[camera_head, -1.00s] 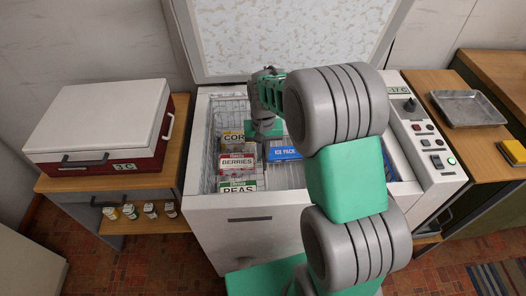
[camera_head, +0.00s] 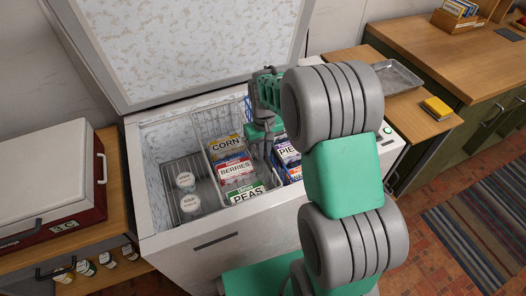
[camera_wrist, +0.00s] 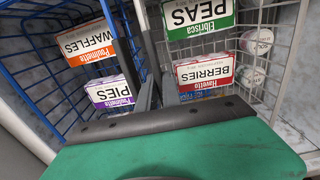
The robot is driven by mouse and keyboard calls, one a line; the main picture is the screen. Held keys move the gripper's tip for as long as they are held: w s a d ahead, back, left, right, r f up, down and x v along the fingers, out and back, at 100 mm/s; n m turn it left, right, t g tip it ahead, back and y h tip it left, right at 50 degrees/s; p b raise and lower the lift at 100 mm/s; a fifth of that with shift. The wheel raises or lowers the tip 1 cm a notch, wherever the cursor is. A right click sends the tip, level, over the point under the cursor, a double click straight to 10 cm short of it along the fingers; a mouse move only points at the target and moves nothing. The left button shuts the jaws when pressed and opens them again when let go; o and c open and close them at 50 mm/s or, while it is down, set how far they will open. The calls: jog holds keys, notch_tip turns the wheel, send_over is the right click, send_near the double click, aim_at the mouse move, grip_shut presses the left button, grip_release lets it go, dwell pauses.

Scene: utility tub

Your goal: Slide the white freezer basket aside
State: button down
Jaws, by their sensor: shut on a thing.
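The white wire freezer basket (camera_head: 203,133) stands in the open chest freezer and holds corn, berries and peas boxes. In the wrist view its wires (camera_wrist: 262,18) show at the right, around the peas and berries boxes. My gripper (camera_head: 263,153) reaches down at the basket's right side. In the wrist view my gripper (camera_wrist: 143,60) has its two grey fingers close together between the white basket and a blue wire basket (camera_wrist: 45,75). It is shut on the white basket's near side wall; the exact grip is partly hidden.
The blue basket holds waffles and pies boxes. The freezer's front rim (camera_head: 215,231) and raised lid (camera_head: 180,45) bound the space. A red-and-white cooler (camera_head: 48,180) stands at left.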

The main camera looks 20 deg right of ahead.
jog(key=shift+w+d, duration=0.1)
jog(key=shift+d, duration=0.2)
jog(key=c, duration=1.5)
grip_release()
